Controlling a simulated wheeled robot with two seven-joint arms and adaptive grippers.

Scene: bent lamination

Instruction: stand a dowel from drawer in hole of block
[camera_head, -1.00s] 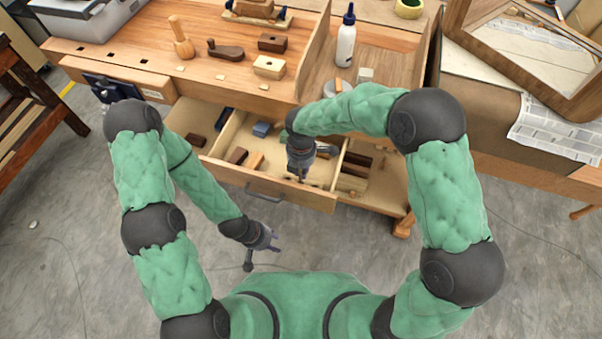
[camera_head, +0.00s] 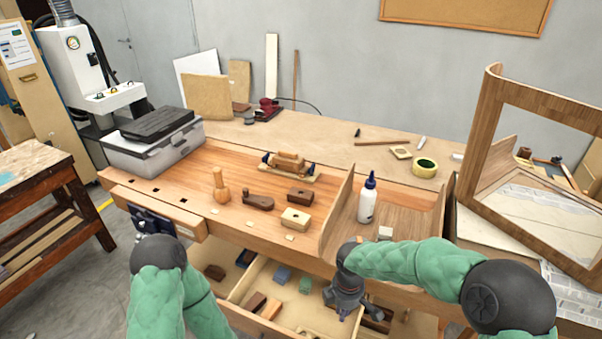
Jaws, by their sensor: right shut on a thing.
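A pale wooden block (camera_head: 296,218) with a dark hole in its top sits on the bench near the front edge. A dark brown block (camera_head: 300,196) lies just behind it. The open drawer (camera_head: 240,291) below the bench front holds several small wood pieces. My right gripper (camera_head: 338,307) points down over the drawer's right part, in front of and below the pale block. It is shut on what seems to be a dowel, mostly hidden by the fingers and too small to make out. My left gripper is below the picture; only its arm shows.
A white glue bottle (camera_head: 367,199) stands right of the upright wooden divider (camera_head: 338,215). A wooden mallet (camera_head: 220,187), a dark plane-like tool (camera_head: 258,201) and a clamped piece (camera_head: 290,166) stand left of it. A wooden frame (camera_head: 485,130) rises at right.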

